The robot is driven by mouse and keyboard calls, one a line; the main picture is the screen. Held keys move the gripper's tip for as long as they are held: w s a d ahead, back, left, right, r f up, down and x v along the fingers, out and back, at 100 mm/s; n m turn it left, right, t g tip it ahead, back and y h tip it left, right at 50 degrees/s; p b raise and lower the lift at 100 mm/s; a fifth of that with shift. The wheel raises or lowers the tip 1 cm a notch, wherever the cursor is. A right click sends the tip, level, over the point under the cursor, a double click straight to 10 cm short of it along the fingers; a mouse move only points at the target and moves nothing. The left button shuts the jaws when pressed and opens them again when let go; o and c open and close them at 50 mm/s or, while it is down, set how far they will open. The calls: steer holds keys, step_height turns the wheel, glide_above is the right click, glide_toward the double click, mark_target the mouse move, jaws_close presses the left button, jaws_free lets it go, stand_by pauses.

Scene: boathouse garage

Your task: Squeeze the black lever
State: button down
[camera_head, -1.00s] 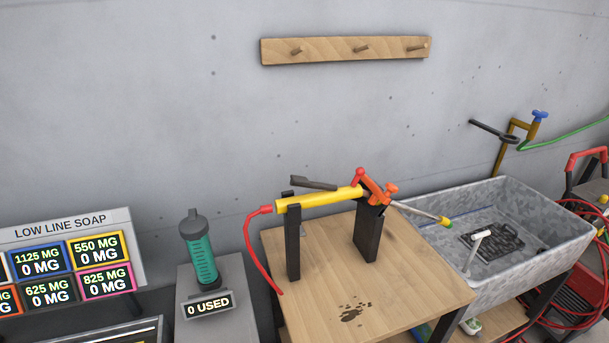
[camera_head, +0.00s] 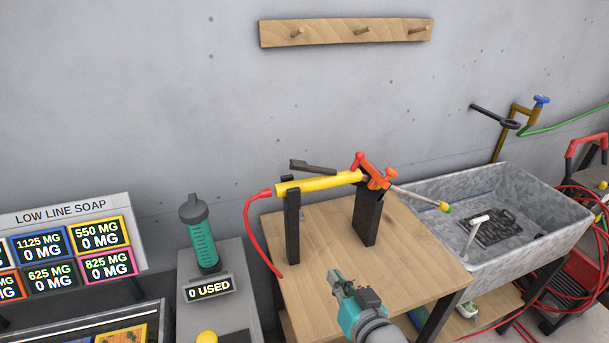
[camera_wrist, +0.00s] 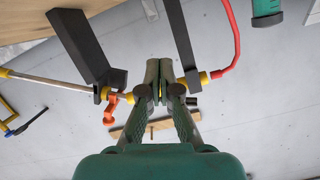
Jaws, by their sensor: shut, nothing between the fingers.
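The black lever (camera_head: 313,167) sticks up at a slant above the yellow tube (camera_head: 320,182) of a spray wand, which rests level across two black posts. My gripper (camera_head: 341,282) is shut and empty, low in front of the wand and apart from the lever in the head view. In the wrist view my gripper (camera_wrist: 165,68) hides the middle of the yellow tube, and most of the lever cannot be made out there. An orange-red fitting (camera_head: 373,171) sits at the wand's right end.
The posts stand on a wooden table (camera_head: 410,265). A red hose (camera_head: 248,225) hangs from the wand's left end. A grey sink (camera_head: 560,215) is at right, a teal bottle (camera_head: 201,240) at left. A wooden peg rail (camera_head: 345,33) is on the wall.

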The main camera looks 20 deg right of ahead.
steer(key=w+r, duration=0.4)
steer(key=r, duration=0.8)
steer(key=w+d+r, duration=0.1)
steer(key=w+r, duration=0.3)
steer(key=r, duration=0.9)
steer(key=shift+y, duration=0.4)
glide_above(314, 169)
steer(key=a, duration=0.2)
step_height(314, 169, down, 3)
steer(key=shift+s+a+f, duration=0.15)
steer(key=shift+s+f, duration=0.1)
steer(key=shift+f, duration=0.3)
steer(key=shift+s+a+f, duration=0.1)
steer(key=shift+s+f, duration=0.1)
steer(key=shift+f, duration=0.3)
steer(key=shift+s+a+f, duration=0.15)
steer(key=shift+s+f, duration=0.1)
steer(key=shift+f, duration=0.3)
